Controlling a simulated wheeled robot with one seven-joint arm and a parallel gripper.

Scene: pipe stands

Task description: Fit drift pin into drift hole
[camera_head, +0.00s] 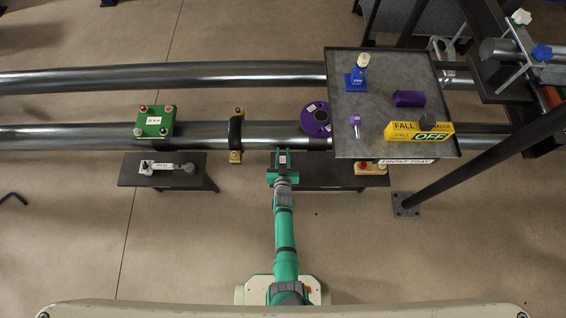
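A small pin with a purple head and a grey shank (355,125) lies on the grey tray (385,65) near its left side; it looks like the drift pin. A purple flange (316,119) with small holes sits on the lower pipe, just left of the tray; I cannot tell which hole is the drift hole. My gripper (282,154) is at the near edge of the lower pipe, below and left of the flange, apart from the pin. A small white patch shows between its fingers, too small to tell whether it is held or part of the gripper.
The tray also carries a blue holder (357,76), a purple cylinder (409,98) and a yellow box (418,131). A green block (154,121) and a yellow-black clamp (236,136) sit on the lower pipe (60,137). A dark post (455,165) stands at right.

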